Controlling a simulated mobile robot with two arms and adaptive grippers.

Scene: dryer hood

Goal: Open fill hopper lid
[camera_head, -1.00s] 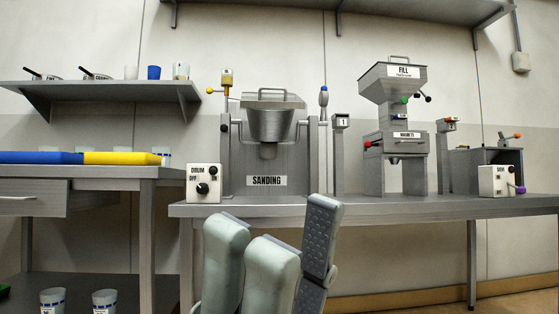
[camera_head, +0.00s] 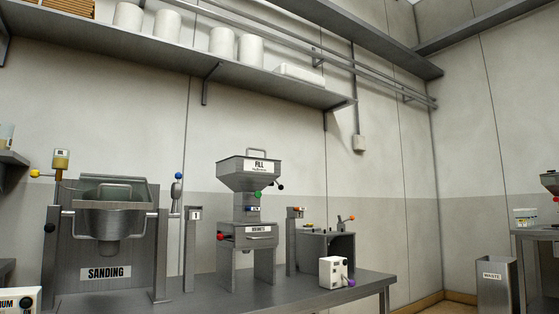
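The fill hopper (camera_head: 247,180) is a grey metal funnel labelled FILL, on top of a stand on the bench right of the sanding machine. Its lid (camera_head: 257,158) lies flat across the top, closed, with a raised bar handle (camera_head: 257,151). Below the funnel are a green knob, a black knob and a lower box with a red knob. Neither of my grippers shows in the head view now.
The sanding machine (camera_head: 107,240) stands left of the hopper on the metal bench (camera_head: 225,296). A white control box (camera_head: 333,271) with a purple knob is at the bench's right. A long shelf (camera_head: 235,77) runs above. A waste bin (camera_head: 496,285) stands at far right.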

